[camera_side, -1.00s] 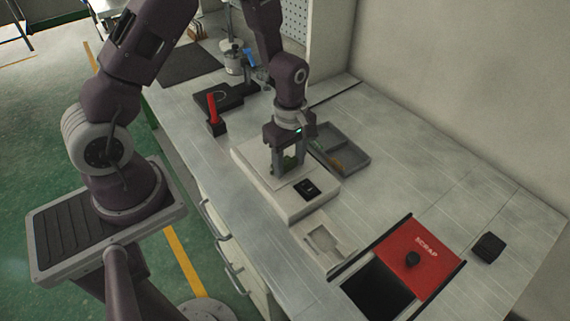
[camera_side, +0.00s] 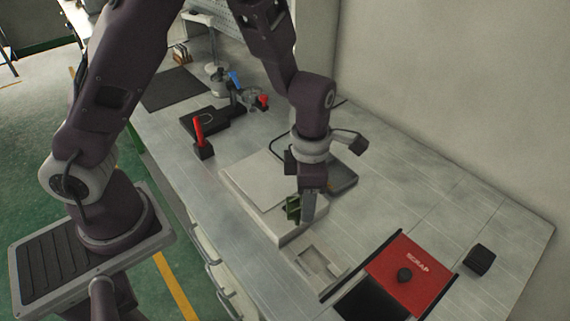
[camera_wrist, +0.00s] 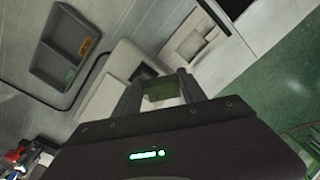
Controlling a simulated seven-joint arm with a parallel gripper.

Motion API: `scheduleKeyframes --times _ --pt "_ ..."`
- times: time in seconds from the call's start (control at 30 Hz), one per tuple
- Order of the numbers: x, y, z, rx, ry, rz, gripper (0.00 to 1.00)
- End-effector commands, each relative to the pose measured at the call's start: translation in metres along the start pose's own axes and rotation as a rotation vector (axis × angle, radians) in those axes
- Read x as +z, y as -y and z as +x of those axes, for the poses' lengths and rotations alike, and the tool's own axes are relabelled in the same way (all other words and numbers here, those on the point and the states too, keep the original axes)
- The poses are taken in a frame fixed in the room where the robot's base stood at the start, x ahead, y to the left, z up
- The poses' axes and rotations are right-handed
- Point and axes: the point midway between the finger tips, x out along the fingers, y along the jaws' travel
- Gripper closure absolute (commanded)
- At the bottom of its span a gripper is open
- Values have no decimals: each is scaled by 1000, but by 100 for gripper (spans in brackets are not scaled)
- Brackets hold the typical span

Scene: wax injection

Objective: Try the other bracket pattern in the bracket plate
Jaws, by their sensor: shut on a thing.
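My gripper (camera_side: 301,212) is shut on a green bracket pattern (camera_side: 292,207), which also shows between the fingers in the wrist view (camera_wrist: 160,92). The gripper is above the front end of the white scale-like box (camera_side: 262,187). The pale bracket plate (camera_side: 318,262), with a shallow recess, lies just to the right of that box in the side view; the held pattern is apart from it. In the wrist view the plate (camera_wrist: 195,40) is above right of the fingers, and its recess looks empty.
A grey two-part tray (camera_wrist: 42,62) holds an orange piece (camera_wrist: 86,45) and a green piece (camera_wrist: 70,76). The red scrap lid (camera_side: 410,270) and dark bin opening are right of the plate. A red-handled tool (camera_side: 198,132) stands behind the box. The table's right side is mostly clear.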

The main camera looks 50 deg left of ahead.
Motion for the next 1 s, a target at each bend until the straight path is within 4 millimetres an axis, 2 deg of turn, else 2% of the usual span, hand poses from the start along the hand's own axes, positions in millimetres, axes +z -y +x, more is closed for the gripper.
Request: scheduleKeyframes --times 0.03,0.1,0.2,0.3,0.67,1.0 --pt "8 17 9 3 -5 -130 90" --pt "18 35 17 4 -4 -328 90" --pt "28 51 24 4 -1 -530 90" --pt "32 58 26 2 -1 -631 90" --pt "34 60 28 1 0 -654 90" --pt "33 59 62 1 -2 -654 90"
